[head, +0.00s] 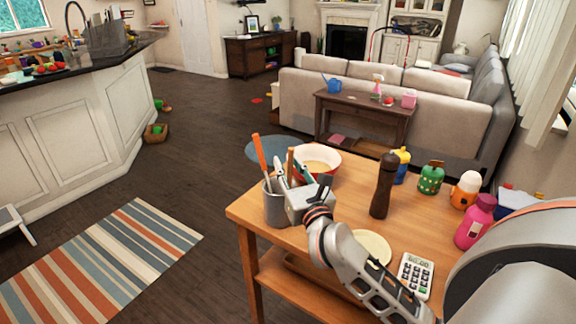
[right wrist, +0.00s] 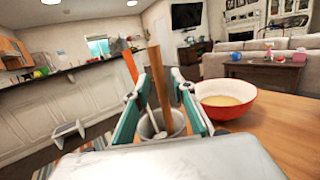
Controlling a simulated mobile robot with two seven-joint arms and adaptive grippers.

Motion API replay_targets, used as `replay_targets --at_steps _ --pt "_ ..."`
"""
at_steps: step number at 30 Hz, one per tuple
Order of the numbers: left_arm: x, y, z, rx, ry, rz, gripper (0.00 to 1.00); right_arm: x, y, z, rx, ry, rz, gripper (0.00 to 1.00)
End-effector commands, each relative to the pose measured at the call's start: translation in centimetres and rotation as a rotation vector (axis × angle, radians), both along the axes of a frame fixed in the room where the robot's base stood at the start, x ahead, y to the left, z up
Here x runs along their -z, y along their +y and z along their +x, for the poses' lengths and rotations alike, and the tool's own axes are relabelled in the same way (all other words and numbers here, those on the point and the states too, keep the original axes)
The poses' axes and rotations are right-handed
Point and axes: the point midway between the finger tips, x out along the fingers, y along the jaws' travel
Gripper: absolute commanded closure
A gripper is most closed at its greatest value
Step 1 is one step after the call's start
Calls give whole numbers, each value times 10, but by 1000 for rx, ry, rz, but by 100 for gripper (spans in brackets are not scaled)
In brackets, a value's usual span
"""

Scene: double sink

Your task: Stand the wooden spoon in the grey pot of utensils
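The grey pot of utensils (head: 274,206) stands on the near left part of the wooden table. An orange-handled utensil (head: 259,152) leans in it, and an upright wooden handle (head: 290,164), apparently the wooden spoon, stands beside it. My right gripper (head: 289,172) is at the pot's rim. In the right wrist view its teal-lined fingers are spread, with the wooden handle (right wrist: 159,88) upright between them and the pot (right wrist: 148,128) beyond. The handle's lower end runs down into the pot's mouth. The spoon's bowl is hidden. My left gripper is out of view.
A red and white bowl (head: 320,158) stands just behind the pot. A dark pepper mill (head: 384,186), a cream plate (head: 373,247), a calculator (head: 415,274) and several bottles, including a pink one (head: 476,222), occupy the table's right. Bare wood lies around the mill.

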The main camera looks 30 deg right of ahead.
Motion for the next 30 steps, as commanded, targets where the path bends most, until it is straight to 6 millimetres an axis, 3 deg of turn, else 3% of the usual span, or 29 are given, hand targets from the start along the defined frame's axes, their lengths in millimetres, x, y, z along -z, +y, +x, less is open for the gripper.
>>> replay_targets --at_steps 15,21,26,30 --pt "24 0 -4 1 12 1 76 17 22 -94 -1 4 1 75" --pt "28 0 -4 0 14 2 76 18 26 -111 -1 3 1 75" --pt "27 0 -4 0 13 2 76 17 27 -115 2 1 -11 75" --pt "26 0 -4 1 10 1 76 18 30 -117 23 -7 -179 75"
